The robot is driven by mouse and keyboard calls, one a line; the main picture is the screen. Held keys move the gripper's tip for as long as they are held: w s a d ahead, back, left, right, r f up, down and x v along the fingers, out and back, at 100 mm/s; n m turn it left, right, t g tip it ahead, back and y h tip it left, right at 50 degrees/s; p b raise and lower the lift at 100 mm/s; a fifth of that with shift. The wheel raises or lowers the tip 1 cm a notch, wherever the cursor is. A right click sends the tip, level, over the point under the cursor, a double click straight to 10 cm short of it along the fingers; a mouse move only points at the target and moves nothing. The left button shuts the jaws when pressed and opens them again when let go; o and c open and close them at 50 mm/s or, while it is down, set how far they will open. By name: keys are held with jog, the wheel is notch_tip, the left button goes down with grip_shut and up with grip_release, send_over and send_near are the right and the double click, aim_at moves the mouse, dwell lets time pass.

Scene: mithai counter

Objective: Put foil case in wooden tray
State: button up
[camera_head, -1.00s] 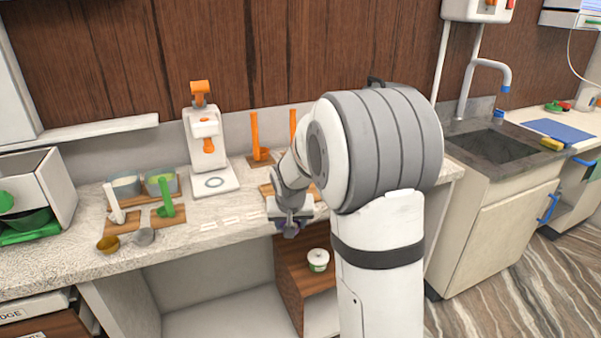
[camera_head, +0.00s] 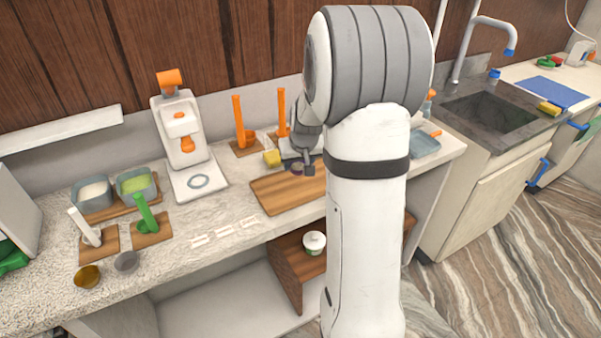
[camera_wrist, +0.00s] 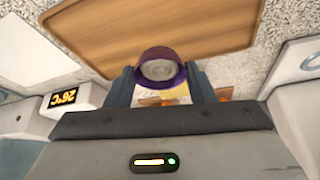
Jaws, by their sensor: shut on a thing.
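My gripper (camera_wrist: 161,80) is shut on a small round purple foil case (camera_wrist: 160,66) with a pale, silvery inside, held between the two fingers. In the head view, my gripper (camera_head: 302,167) is at the back part of the wooden tray (camera_head: 272,197), and the case shows only as a small dark purple spot. The flat, rimmed wooden tray lies on the counter, partly hidden by my arm. In the wrist view, the tray (camera_wrist: 130,32) is just beyond the case. The gap between case and tray cannot be judged.
A gold cup (camera_head: 87,277) and a grey cup (camera_head: 126,262) stand at the counter's front left. A white dispenser (camera_head: 182,140) stands left of the tray. An orange upright handle (camera_head: 239,120) and a yellow block (camera_head: 272,158) are behind the tray. White strips lie left of it.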

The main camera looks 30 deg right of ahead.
aim_at(300, 173)
jog(key=shift+s+d+f, duration=0.1)
jog(key=shift+f, duration=2.15)
jog(key=shift+f, duration=0.25)
jog(key=o, duration=1)
jog(key=shift+r, duration=0.1)
jog(key=shift+o, duration=0.2)
